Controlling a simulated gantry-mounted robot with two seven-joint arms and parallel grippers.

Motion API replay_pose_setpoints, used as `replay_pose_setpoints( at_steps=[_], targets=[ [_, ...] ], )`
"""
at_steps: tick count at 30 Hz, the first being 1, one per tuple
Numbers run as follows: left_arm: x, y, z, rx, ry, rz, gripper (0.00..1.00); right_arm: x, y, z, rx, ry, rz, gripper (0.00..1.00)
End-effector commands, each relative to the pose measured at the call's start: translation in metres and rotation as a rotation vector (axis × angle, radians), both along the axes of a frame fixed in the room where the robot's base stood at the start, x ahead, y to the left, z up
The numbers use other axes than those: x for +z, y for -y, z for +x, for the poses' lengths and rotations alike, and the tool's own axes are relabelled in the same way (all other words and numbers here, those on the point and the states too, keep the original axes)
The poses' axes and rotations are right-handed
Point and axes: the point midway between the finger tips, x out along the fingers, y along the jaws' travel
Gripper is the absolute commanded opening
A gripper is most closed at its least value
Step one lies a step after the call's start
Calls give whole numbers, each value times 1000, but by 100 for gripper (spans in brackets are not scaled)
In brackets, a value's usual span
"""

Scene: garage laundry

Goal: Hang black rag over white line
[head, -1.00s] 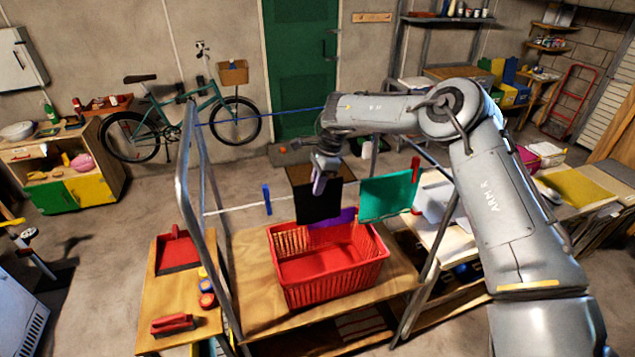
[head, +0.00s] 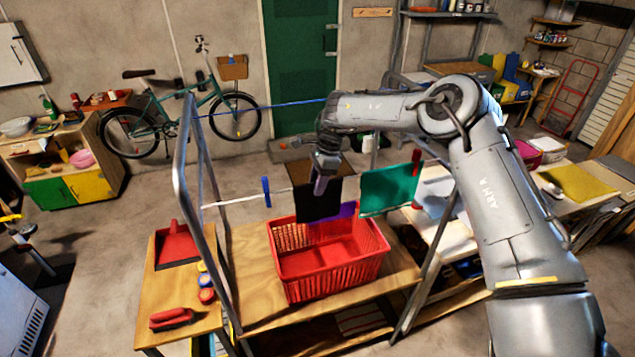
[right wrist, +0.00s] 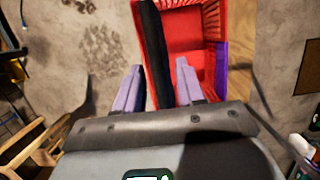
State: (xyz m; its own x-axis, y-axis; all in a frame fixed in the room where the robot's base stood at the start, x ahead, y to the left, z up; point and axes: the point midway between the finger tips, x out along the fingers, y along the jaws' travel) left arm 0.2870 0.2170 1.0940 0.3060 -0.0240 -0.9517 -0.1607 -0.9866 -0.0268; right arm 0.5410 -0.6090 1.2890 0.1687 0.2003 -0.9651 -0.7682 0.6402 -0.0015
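The black rag (head: 318,202) hangs at the white line (head: 235,201), above the back of the red basket (head: 335,268). In the right wrist view the rag (right wrist: 155,50) is a dark strip running up between the fingers. My right gripper (head: 322,182) is at the rag's top edge, pointing down. In the right wrist view its two lilac fingers (right wrist: 157,88) stand apart on either side of the rag, with a gap on the left. The line behind the rag is hidden. My left gripper is not in view.
A teal cloth (head: 388,190) with a red peg (head: 416,163) hangs right of the rag. A blue peg (head: 266,191) is on the line to its left. A purple cloth (right wrist: 221,72) lies at the basket's edge. A metal frame (head: 183,165) stands at left.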

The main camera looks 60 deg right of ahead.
Motion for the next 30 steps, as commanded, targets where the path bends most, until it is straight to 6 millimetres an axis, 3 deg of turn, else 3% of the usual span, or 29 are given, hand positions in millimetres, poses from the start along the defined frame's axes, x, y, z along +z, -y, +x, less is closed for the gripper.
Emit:
replay_pose_setpoints(
  at_steps=[14,30],
  targets=[
    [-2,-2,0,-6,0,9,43,6,1,0,0,2,-1,49],
    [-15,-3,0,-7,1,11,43,85,18,-15,0,2,-3,49]
  ],
)
